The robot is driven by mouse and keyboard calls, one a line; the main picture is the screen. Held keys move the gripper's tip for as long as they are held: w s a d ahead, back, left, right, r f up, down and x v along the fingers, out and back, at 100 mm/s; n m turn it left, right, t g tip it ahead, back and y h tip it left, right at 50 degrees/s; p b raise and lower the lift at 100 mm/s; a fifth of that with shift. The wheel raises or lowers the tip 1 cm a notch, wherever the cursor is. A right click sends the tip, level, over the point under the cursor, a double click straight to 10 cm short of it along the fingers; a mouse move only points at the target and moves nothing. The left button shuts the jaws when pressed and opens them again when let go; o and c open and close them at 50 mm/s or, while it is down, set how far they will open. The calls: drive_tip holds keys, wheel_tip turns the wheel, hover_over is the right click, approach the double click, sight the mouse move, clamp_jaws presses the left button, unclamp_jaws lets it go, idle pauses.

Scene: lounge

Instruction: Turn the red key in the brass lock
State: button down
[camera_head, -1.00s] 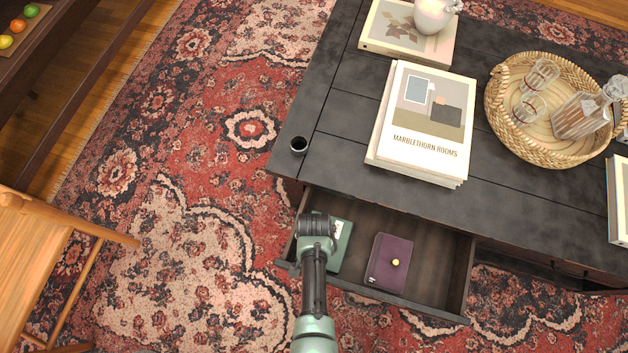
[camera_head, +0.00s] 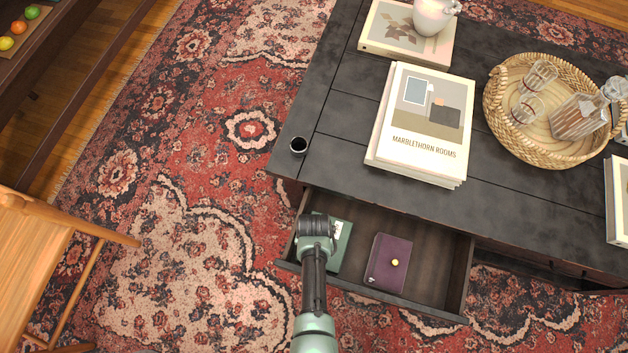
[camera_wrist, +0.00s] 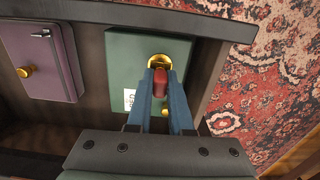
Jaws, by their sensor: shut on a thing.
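The red key (camera_wrist: 161,83) stands in the round brass lock (camera_wrist: 159,61) on a dark green box (camera_wrist: 124,62) with a small white label. My gripper (camera_wrist: 161,88) is shut on the key, one blue finger on each side of its red head. In the head view the green box (camera_head: 342,240) lies in the open drawer, partly behind my arm. The key, the lock and my fingertips are hidden there. I cannot tell how far the key is turned.
A purple box (camera_head: 389,262) with a brass knob lies in the drawer (camera_head: 432,262) beside the green one. A wooden chair (camera_head: 40,260) stands at left.

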drive_tip(key=shift+n, duration=0.5)
drive_tip(key=c, duration=1.2)
unclamp_jaws()
drive_tip(key=shift+n, duration=0.3)
drive_tip(key=o, duration=0.9)
drive_tip(key=shift+c, duration=0.2)
wheel_tip(320, 180, up, 7)
drive_tip(key=p, duration=0.7)
